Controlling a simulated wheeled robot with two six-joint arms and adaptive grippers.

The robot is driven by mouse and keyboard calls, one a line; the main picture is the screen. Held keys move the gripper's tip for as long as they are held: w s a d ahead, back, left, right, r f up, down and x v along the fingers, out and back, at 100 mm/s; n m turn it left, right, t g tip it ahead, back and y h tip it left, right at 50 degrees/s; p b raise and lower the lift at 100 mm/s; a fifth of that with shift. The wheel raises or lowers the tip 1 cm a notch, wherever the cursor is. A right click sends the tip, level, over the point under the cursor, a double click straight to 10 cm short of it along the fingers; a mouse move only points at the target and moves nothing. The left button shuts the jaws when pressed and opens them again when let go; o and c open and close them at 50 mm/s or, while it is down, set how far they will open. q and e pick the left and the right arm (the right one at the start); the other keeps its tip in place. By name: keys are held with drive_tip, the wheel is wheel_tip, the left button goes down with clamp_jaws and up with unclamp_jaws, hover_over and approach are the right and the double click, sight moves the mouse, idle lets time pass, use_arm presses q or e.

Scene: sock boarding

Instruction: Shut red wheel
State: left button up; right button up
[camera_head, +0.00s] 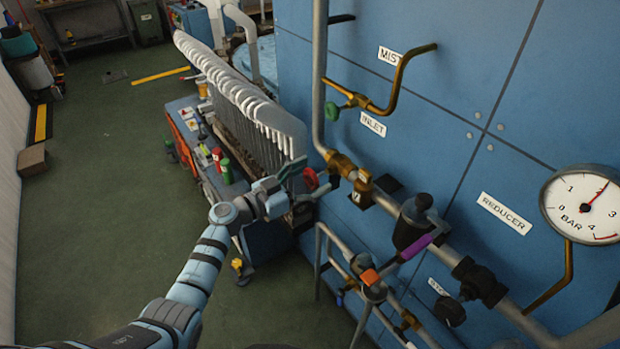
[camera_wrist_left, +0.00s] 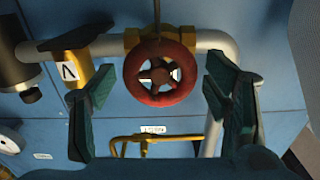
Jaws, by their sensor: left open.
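The red wheel (camera_wrist_left: 160,74) is a small round handwheel with spokes, on a brass valve in the grey pipe. In the left wrist view it sits between and beyond the two dark fingers of my left gripper (camera_wrist_left: 160,100), which are spread wide with nothing between them. In the head view the red wheel (camera_head: 310,179) shows partly, just beyond my left gripper (camera_head: 308,192). Whether the fingers touch it cannot be told, but gaps show on both sides in the wrist view. My right gripper is not in view.
A pressure gauge (camera_head: 585,205) hangs at right on the blue cabinet (camera_head: 470,80). A green-handled valve (camera_head: 332,112) and brass pipe sit above the wheel. A rack of white boards (camera_head: 245,95) stands close left of the wheel. The green floor (camera_head: 100,200) at left is mostly clear.

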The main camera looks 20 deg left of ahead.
use_arm(q)
drive_tip(key=shift+c, duration=0.5)
drive_tip(key=c, duration=1.1)
drive_tip(key=shift+o, duration=0.2)
